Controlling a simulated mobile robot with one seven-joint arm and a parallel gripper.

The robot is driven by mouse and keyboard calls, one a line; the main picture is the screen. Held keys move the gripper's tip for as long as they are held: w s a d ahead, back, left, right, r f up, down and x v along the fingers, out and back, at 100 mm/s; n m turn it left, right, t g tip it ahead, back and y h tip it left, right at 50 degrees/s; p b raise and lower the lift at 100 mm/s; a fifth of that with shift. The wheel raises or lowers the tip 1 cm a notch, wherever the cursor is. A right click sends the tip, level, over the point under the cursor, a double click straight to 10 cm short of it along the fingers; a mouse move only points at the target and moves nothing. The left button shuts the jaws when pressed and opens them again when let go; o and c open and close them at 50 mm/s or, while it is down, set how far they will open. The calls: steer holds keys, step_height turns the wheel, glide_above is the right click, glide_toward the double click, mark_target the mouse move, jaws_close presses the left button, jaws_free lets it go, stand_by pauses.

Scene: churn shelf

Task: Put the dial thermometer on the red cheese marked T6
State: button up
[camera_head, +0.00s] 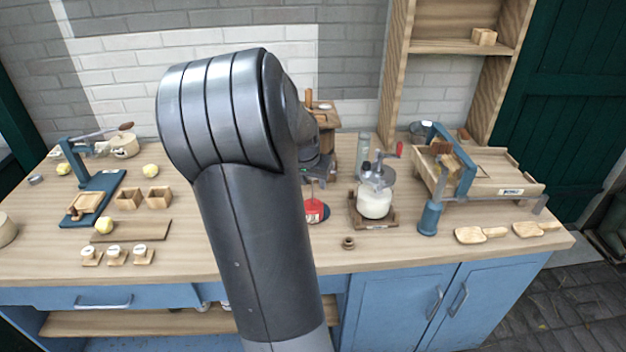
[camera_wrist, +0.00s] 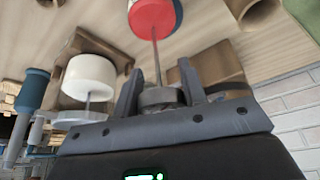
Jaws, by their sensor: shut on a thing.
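The red cheese (camera_head: 312,211) lies on the worktop, in front of and below my gripper; a marking on its side is too small to read. It also shows at the top edge of the wrist view (camera_wrist: 151,16), partly cut off. My gripper (camera_wrist: 159,88) is shut on the dial thermometer (camera_wrist: 160,97), gripping it by its round grey head. Its thin stem points away from the fingers toward the red cheese and appears to end at or near it; I cannot tell whether they touch. In the head view my arm hides much of the gripper.
A glass churn jar with white contents (camera_head: 374,203) stands on a wooden base just right of the cheese. A small wooden ring (camera_head: 348,243) lies in front. A blue-framed press (camera_head: 465,175) and wooden scoops (camera_head: 482,235) are at the right. Small wooden boxes (camera_head: 129,199) stand at the left.

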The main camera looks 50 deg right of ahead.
steer(key=o, duration=1)
steer(key=shift+f, duration=0.1)
steer(key=shift+c, duration=0.2)
steer(key=v, duration=1.2)
steer(key=a+r+n+t+y, duration=0.25)
steer(key=a+n, duration=0.45)
steer(key=a, duration=1.4)
steer(key=s+a+n+t+y, duration=0.1)
steer(key=s+a+n, duration=0.2)
steer(key=a, duration=0.5)
steer(key=s+a+f+n+y, duration=0.1)
steer(key=s+a+n, duration=0.3)
steer(key=s+a, duration=0.2)
steer(key=shift+s+a+f+t, duration=0.2)
steer(key=shift+s+a+t, duration=0.15)
steer(key=shift+a, duration=0.8)
